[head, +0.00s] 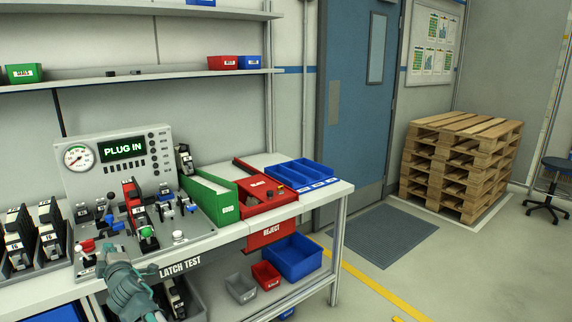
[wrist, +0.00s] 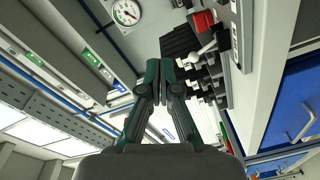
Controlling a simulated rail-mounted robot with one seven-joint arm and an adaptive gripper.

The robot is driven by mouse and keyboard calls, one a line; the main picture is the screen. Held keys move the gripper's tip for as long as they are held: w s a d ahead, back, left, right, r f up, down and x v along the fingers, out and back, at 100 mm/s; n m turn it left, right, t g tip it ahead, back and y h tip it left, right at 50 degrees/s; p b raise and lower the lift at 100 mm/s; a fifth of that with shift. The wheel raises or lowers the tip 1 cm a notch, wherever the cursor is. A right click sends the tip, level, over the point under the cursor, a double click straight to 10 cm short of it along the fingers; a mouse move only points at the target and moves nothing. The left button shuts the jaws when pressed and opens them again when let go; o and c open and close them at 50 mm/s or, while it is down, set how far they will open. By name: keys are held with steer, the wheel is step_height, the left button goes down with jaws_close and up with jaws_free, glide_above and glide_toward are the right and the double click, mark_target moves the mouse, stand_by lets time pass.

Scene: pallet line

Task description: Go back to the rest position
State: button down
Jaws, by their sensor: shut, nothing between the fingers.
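My gripper (wrist: 160,75) shows in the wrist view with its two dark green fingers together and nothing between them. In the head view my arm's teal end (head: 130,285) is at the front edge of the latch test bench, low in the picture. The fingertips are hard to make out there. The grey test panel (head: 160,155) stands behind it with a dial gauge (head: 77,157) and a screen reading "PLUG IN". A red fixture (head: 132,203) and several small levers sit on the bench in front of the panel.
A green GOOD bin (head: 222,203) and a red REJECT box (head: 264,200) stand to the right on the bench, beside blue trays (head: 300,172). Racks of black-and-white parts (head: 50,240) stand at the left. Shelves run above.

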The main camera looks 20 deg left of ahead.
steer(key=w+d+f+m+h, duration=0.3)
steer(key=d+f, duration=0.4)
steer(key=f, duration=0.2)
steer(key=w+d+f+m+h+p, duration=0.1)
steer(key=w+d+f+m+h, duration=0.2)
steer(key=d+f, duration=0.5)
steer(key=w+d+f+m+h, duration=0.35)
steer(key=d+f, duration=0.25)
steer(key=f, duration=0.3)
steer(key=d+f+m+g+h+p, duration=0.1)
steer(key=d+f+m+g+h, duration=0.15)
steer(key=d+f, duration=0.75)
steer(key=d+f+m+g+h+p, duration=0.1)
steer(key=d+f+m+h, duration=0.15)
steer(key=d+f, duration=0.75)
steer(key=s+d+f+m+g+h+p, duration=0.1)
steer(key=s+d+f+m+g, duration=0.15)
steer(key=d, duration=0.75)
steer(key=s+d+f+m+g+h, duration=0.1)
steer(key=s+d, duration=0.3)
steer(key=d, duration=0.5)
steer(key=s+d+f+m+g+h+p, duration=0.15)
steer(key=s+d, duration=0.25)
steer(key=d, duration=0.6)
steer(key=s+d+f+m+g+y+p, duration=0.2)
steer(key=s+d+m+g, duration=0.4)
steer(key=s+d, duration=1.2)
steer(key=shift+s+d+m, duration=0.3)
steer(key=shift+s+m, duration=0.05)
steer(key=shift+s, duration=0.35)
